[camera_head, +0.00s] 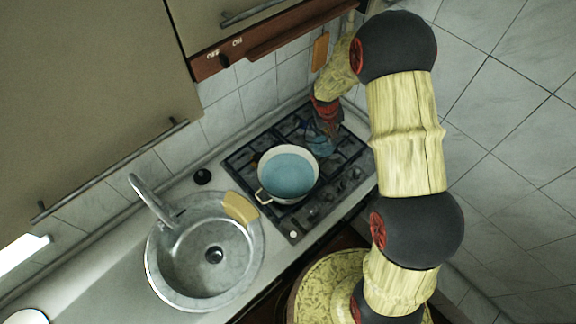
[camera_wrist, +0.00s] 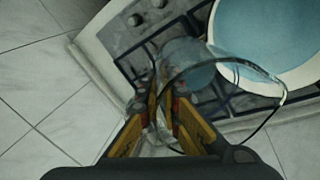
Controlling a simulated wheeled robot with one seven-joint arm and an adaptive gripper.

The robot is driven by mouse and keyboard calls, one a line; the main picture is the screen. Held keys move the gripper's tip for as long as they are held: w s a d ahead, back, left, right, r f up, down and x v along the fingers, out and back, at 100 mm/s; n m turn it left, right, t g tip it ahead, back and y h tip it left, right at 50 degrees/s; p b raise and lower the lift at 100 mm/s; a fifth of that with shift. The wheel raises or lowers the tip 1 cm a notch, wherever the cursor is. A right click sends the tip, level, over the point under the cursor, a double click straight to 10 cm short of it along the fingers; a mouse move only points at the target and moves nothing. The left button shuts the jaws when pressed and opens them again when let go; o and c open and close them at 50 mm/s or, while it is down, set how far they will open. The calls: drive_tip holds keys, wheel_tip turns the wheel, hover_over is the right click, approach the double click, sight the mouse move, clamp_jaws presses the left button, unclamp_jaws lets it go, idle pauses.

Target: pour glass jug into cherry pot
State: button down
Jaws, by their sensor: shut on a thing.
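The glass jug (camera_head: 322,146) is clear with a bluish tint, over the stove just right of the pot in the head view. In the wrist view the jug (camera_wrist: 205,66) shows its thin curved rim beside the pot. The jug's exact tilt is hard to tell. The only pot (camera_head: 265,184) is pale cream with side handles and a blue surface inside; no cherry pattern is visible. The pot (camera_wrist: 222,38) also fills the wrist view's upper right.
The pot stands on the black gas stove (camera_head: 240,158), with knobs (camera_head: 355,173) along its front. A round metal sink (camera_head: 185,275) with a tap (camera_head: 152,196) and a yellow sponge-like piece (camera_head: 240,207) lies left. A hood (camera_head: 270,38) overhangs the back.

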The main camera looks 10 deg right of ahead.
drive_tip(key=shift+w+d+f+y+p, duration=0.25)
drive_tip(key=shift+d+f+y+p, duration=0.35)
drive_tip(key=shift+p, duration=1.55)
drive_tip(key=shift+f+g+y+b, duration=0.15)
drive_tip(key=shift+g+y+b, duration=0.15)
drive_tip(key=shift+y+b, duration=0.15)
drive_tip(key=shift+w+d+g+y, duration=0.2)
drive_tip(key=shift+g+y, duration=0.1)
drive_tip(key=shift+y, duration=0.15)
